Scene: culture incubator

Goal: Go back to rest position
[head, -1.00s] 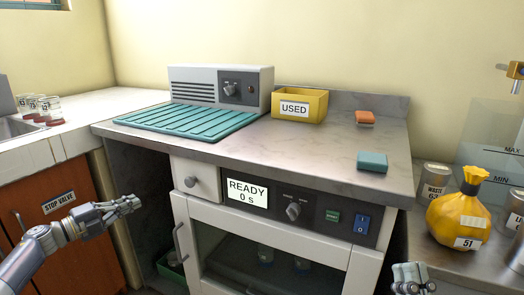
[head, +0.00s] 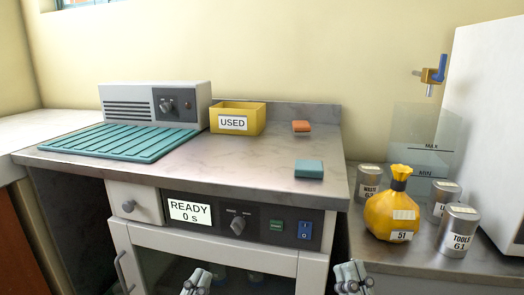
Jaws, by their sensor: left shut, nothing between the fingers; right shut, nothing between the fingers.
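My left gripper (head: 197,281) is at the bottom edge, in front of the incubator's glass door, shut and empty. My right gripper (head: 351,277) is at the bottom edge, right of the incubator, shut and empty. Both are apart from the furniture as far as I can see, and only their ends show.
At right stand a yellow bag (head: 392,213) and metal cans (head: 457,231).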

